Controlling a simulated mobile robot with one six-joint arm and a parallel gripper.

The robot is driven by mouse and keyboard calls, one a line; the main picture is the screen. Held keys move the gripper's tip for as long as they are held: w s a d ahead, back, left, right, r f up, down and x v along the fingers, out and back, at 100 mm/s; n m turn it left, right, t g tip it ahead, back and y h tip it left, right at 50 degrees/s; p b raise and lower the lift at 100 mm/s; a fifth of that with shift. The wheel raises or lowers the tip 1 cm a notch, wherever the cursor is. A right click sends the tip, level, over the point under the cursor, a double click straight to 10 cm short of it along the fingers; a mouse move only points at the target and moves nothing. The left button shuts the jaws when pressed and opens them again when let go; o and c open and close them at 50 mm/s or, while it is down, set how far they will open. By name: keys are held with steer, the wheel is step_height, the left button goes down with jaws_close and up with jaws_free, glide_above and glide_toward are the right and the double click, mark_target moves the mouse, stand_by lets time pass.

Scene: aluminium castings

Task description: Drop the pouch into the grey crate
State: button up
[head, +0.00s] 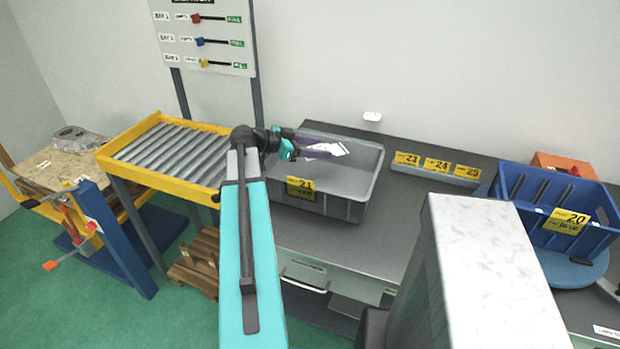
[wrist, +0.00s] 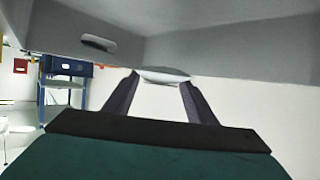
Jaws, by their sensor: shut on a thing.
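The grey crate (head: 338,205), labelled 21, stands on the dark bench, its top open. My gripper (head: 322,151) reaches over the crate's opening from the left. It is shut on a small whitish pouch (head: 338,147). In the wrist view the pouch (wrist: 163,76) sits between the tips of my two dark fingers (wrist: 160,85). The grey crate wall with its handle slot (wrist: 98,43) fills the upper part of that view. The pouch's exact height relative to the crate rim is hard to tell. The crate floor in view looks empty.
A yellow-framed roller conveyor (head: 170,150) stands left of the crate. A blue crate (head: 545,230), labelled 20, stands at the right on a round blue base. A row of yellow number labels (head: 437,165) stands on the bench behind. A pale box-like block (head: 490,270) rises in front.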

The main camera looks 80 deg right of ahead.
steer(key=shift+f, duration=0.2)
steer(key=o, duration=1.3)
steer(key=b+v, duration=0.3)
steer(key=v, duration=1)
steer(key=shift+w+a+r, duration=0.1)
steer(key=shift+w+a, duration=0.15)
steer(key=shift+w, duration=0.05)
